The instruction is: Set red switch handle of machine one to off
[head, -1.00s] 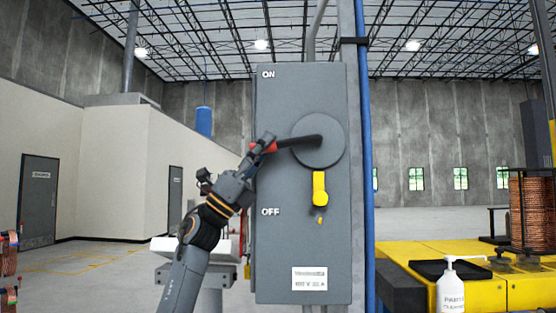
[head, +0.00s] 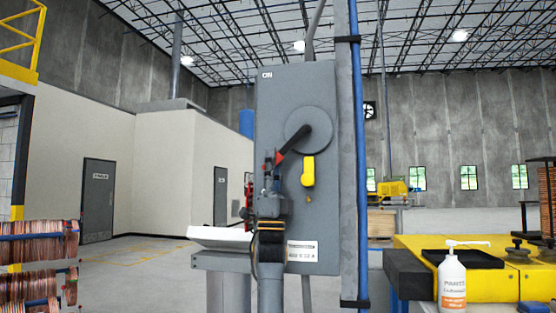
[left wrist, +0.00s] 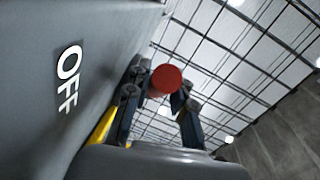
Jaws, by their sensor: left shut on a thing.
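The grey switch box (head: 270,95) stands upright in the middle of the head view, with "ON" lettered near its top. Its round grey disc (head: 318,120) carries a black lever with a red grip end (head: 281,157), which slants down and to the left. My left gripper (head: 273,161) is shut on the red handle end, reaching up from below. In the left wrist view the red handle (left wrist: 165,80) sits between the fingers, with the "OFF" label (left wrist: 68,79) on the panel to the left. In the head view my arm hides the OFF area. My right gripper is not in view.
A yellow latch (head: 308,172) sits just right of my gripper on the box. A blue pipe (head: 357,170) runs along the box's right side. A yellow bench (head: 430,250) with a white pump bottle (head: 452,283) stands at the right. Copper coils (head: 38,245) are at lower left.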

